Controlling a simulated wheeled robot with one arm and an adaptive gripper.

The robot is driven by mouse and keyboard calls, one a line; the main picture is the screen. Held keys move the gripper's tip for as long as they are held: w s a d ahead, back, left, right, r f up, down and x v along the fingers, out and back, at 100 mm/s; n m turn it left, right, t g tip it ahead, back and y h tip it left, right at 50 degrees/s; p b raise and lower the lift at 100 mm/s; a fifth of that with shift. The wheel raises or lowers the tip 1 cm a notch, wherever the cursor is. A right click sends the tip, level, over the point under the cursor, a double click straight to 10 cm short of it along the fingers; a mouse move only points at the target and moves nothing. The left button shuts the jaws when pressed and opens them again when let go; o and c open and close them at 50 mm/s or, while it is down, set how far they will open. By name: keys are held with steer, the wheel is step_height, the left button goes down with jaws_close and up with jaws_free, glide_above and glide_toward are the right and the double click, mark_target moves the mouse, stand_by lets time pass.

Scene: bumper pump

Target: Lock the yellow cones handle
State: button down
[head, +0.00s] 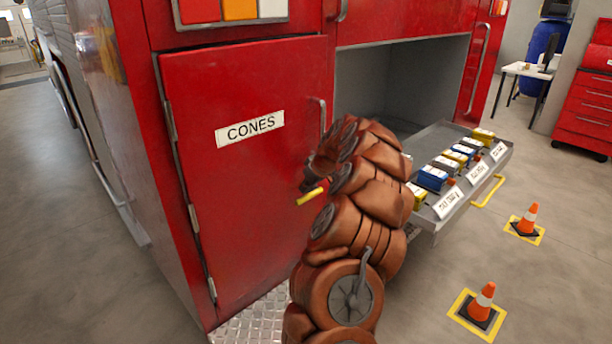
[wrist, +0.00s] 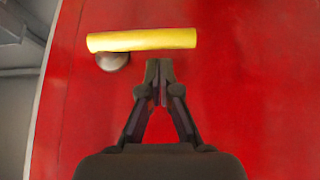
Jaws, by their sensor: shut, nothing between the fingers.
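The red door labelled CONES (head: 250,180) is shut against the truck body. Its yellow handle (head: 310,196) sits near the door's right edge, partly beside my arm in the head view. In the wrist view the yellow handle (wrist: 142,40) lies crosswise, nearly level, with a grey round pivot (wrist: 112,61) under its left part. My gripper (wrist: 159,66) is shut and empty. Its fingertips are just below the middle of the handle in the picture. I cannot tell whether they touch it.
An open drawer (head: 428,222) with several small boxes and white labels juts out right of my arm. Two orange cones (head: 483,303) stand on yellow-edged squares on the floor at right. A red tool cabinet (head: 588,110) stands at the far right. Floor at left is clear.

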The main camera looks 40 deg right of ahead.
steer(key=shift+s+f, duration=0.1)
steer(key=shift+f, duration=0.4)
